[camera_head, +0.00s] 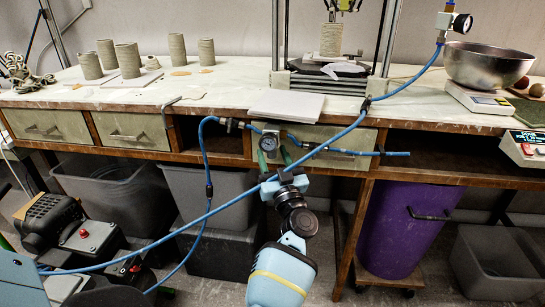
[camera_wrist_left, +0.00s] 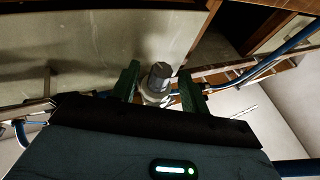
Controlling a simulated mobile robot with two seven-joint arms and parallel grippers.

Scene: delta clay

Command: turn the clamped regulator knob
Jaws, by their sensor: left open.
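The regulator shows in the head view as a round gauge (camera_head: 268,142) in front of the drawer below the bench top, with blue hoses on both sides. Its dark grey ribbed knob (camera_wrist_left: 160,74) shows in the left wrist view, above a pale metal body (camera_wrist_left: 154,97). My left gripper (camera_head: 274,162) reaches up from below, just under the gauge. It is open, with one green finger on each side of the knob in the wrist view (camera_wrist_left: 158,72). Whether either finger touches the knob I cannot tell. In the head view I cannot make out the knob. My right gripper is not in view.
Blue hoses (camera_head: 208,190) loop in front of the bench and pass close to my left wrist. The wooden drawer fronts (camera_head: 136,131) lie behind. A purple bin (camera_head: 405,225) and grey bins (camera_head: 110,190) stand below. A second gauge (camera_head: 462,23) is at the upper right.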

